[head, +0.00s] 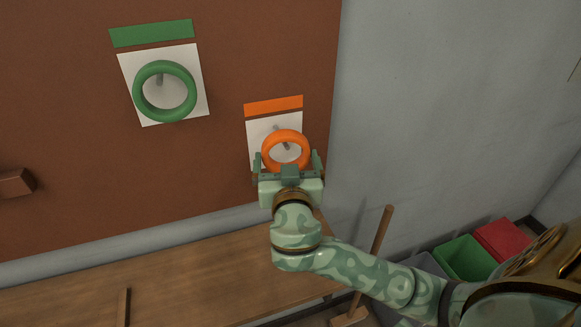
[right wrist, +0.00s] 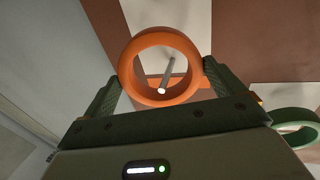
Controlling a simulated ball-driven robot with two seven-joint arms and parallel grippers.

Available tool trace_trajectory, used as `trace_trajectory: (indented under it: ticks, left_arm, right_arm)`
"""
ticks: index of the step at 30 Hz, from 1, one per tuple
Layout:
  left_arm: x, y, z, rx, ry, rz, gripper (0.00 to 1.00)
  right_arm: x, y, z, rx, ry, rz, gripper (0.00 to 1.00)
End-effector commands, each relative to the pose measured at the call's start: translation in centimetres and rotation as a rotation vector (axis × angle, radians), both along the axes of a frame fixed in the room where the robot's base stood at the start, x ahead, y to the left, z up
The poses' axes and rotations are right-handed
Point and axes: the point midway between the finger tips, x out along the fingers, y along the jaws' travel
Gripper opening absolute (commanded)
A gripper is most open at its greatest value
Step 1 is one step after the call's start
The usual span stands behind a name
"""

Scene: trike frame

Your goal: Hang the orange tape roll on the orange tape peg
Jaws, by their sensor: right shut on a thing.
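The orange tape roll (head: 270,142) is a thick ring held upright at the brown board, its hole facing the board. My right gripper (head: 287,157) is shut on it, one finger at each side. The roll also shows between the fingers in the right wrist view (right wrist: 127,68). The orange tape peg (head: 281,138) is a grey rod on a white card under an orange strip. It shows through the roll's hole, and in the right wrist view its pale tip (right wrist: 162,90) is near the hole's lower edge. I cannot tell whether the tip has entered the roll.
A green ring (head: 138,93) hangs on a peg on its own white card (head: 132,65), upper left, under a green strip. A wooden bench (head: 190,280) runs below the board. Green (head: 463,258) and red (head: 503,240) bins stand at the right.

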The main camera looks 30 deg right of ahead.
Motion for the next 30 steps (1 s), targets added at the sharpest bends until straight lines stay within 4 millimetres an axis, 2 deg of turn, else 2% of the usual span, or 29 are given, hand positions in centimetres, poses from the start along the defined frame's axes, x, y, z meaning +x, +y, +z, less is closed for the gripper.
trace_trajectory:
  ticks: [7, 12, 30]
  left_arm:
    - [-0.1, 0.0, -0.2, 0.0, 0.001, 0.0, 0.52]
    - [-0.2, 0.0, -1.0, 0.0, 0.004, 0.0, 0.52]
    - [-0.3, 0.0, -1.4, 0.0, 0.005, 0.0, 0.52]
  right_arm:
    - [1.7, -0.5, 0.0, -0.002, -0.002, -0.001, 0.7]
    - [2.5, -0.6, -0.7, 0.001, 0.0, -0.002, 0.7]
    - [2.9, -0.7, -0.9, 0.0, -0.001, -0.001, 0.7]
